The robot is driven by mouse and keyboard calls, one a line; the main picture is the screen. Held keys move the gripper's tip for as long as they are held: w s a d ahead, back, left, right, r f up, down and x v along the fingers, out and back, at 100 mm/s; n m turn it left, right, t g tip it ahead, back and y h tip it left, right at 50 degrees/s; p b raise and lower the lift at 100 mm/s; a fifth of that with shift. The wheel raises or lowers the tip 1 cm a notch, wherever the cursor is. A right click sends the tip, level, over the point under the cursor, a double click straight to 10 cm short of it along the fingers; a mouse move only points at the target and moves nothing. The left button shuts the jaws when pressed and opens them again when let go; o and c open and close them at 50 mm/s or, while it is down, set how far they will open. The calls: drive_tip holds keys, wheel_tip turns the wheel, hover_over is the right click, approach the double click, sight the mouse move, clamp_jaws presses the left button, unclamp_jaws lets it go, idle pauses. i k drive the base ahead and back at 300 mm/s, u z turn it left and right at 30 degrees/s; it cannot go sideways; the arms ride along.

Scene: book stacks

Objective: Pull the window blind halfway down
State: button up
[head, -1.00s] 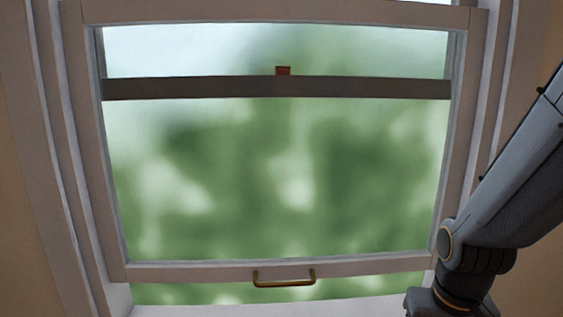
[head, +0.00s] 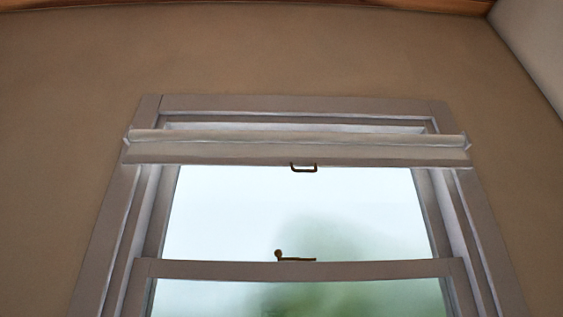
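The window blind (head: 220,153) is a pale roll with a short flat strip hanging across the top of the window, in the head view. A small dark pull handle (head: 303,169) sits at the middle of its bottom edge. The blind covers only the very top of the window, and the glass (head: 300,215) below it is bare. My gripper is not in view, and neither is my arm.
A window rail (head: 360,269) with a small brass latch (head: 290,258) crosses the window below the blind. The grey frame (head: 120,230) surrounds the glass. Bare tan wall (head: 60,130) lies on both sides, with a wooden edge above.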

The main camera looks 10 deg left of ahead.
sight(304, 165)
drive_tip(key=z, duration=0.1)
drive_tip(key=k, duration=0.1)
drive_tip(key=u, duration=1.1)
drive_tip(key=i, duration=0.45)
drive_tip(key=z, duration=0.05)
